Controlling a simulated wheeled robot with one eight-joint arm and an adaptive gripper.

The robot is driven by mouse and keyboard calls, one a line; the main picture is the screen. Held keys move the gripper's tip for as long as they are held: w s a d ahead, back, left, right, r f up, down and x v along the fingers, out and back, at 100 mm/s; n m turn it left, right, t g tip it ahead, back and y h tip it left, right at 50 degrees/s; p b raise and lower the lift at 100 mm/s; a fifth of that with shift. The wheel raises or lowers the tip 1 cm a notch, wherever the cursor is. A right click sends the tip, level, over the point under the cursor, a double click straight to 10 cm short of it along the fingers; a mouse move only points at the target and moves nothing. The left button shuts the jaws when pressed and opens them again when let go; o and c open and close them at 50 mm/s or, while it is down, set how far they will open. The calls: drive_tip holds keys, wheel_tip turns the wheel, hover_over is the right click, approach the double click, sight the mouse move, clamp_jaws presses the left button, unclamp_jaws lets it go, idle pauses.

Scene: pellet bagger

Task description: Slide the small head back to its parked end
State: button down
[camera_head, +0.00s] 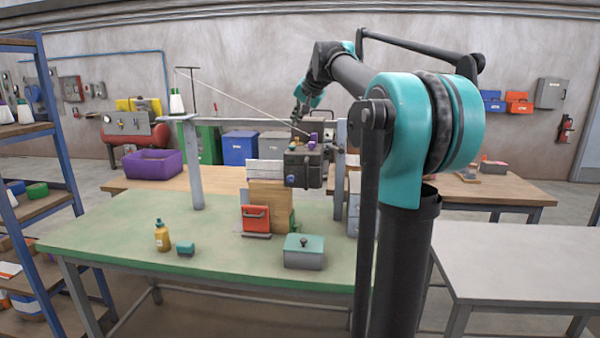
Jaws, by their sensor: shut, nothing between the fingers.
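The small head (303,168) is a dark grey box hanging on a horizontal grey rail (240,125). It sits toward the rail's right end, close to the right post (340,165), with a small purple part (313,140) on top. The left post (194,165) stands at the other end, with a long empty stretch of rail between. My gripper (299,121) is small and dark, pointing down just above the head's top. Its fingers are shut and empty. I cannot tell whether it touches the head.
Below the rail on the green table (120,235) stand a wooden block (268,200), a red-fronted holder (256,218), a lidded grey box (304,252), a yellow bottle (162,238) and a teal piece (185,249). A purple bin (152,164) is behind left. The table's left side is mostly clear.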

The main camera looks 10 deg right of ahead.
sight(306, 168)
idle(0.3)
drive_tip(key=c, duration=2.1)
unclamp_jaws()
drive_tip(key=shift+s, duration=0.1)
drive_tip(key=o, duration=0.5)
drive_tip(key=shift+n+g+h, duration=0.5)
drive_tip(key=shift+n+g, duration=0.4)
drive_tip(key=s, duration=0.5)
drive_tip(key=shift+s+a+f, duration=0.2)
drive_tip(key=shift+a+f, duration=0.15)
drive_tip(key=shift+o, duration=0.3)
drive_tip(key=s+d+n+g+h, duration=0.1)
drive_tip(key=s+n+g+h, duration=0.1)
drive_tip(key=s, duration=0.6)
drive_tip(key=shift+s+d, duration=0.2)
drive_tip(key=shift+d, duration=0.15)
drive_tip(key=shift+g, duration=0.3)
drive_tip(key=x, duration=1.7)
drive_tip(key=shift+s+d+f, duration=0.1)
drive_tip(key=shift+d+f, duration=0.1)
drive_tip(key=shift+d, duration=0.15)
drive_tip(key=shift+c, duration=0.2)
clamp_jaws()
